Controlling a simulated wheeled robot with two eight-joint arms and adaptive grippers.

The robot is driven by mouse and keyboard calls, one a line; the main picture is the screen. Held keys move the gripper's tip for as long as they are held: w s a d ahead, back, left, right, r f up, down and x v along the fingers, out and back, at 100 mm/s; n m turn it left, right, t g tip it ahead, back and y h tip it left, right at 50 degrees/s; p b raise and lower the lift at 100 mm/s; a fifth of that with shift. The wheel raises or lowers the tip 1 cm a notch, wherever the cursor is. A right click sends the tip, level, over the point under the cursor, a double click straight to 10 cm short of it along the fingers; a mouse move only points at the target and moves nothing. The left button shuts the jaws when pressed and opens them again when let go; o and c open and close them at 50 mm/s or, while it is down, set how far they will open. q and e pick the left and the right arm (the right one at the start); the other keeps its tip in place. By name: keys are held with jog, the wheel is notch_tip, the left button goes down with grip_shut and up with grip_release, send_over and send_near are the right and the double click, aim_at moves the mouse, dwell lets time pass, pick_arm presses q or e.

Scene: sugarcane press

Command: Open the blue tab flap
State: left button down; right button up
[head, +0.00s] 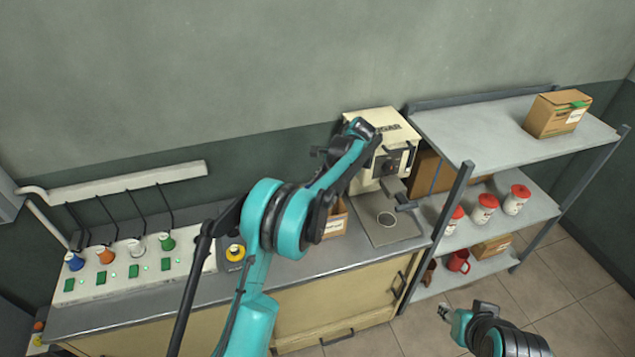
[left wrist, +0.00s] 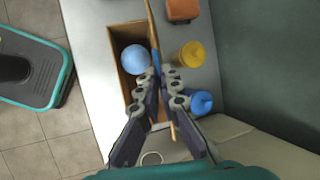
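An open cardboard box (left wrist: 115,62) with a round light blue object (left wrist: 136,59) inside stands on the counter. Its flap (left wrist: 150,22) stands up edge-on along the right side of the opening, with a blue tab (left wrist: 156,58) on it. My left gripper (left wrist: 160,76) has its fingertips close together on either side of this flap at the tab, and appears shut on it. In the head view the box (head: 336,222) is partly hidden behind my left arm, and the left fingertips are hidden. My right gripper (head: 446,313) is low over the floor, away from the box; its fingers are unclear.
A beige press (head: 382,135) stands right of the box. A yellow container (left wrist: 189,54) and a blue one (left wrist: 200,102) are close beside the flap, near the wall. A metal shelf (head: 470,140) is farther right. A switch panel (head: 130,265) is at the left.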

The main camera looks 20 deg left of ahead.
dwell(0.6)
pick_arm(q)
jog(key=c, duration=1.7)
grip_release()
jog(key=shift+r, duration=0.1)
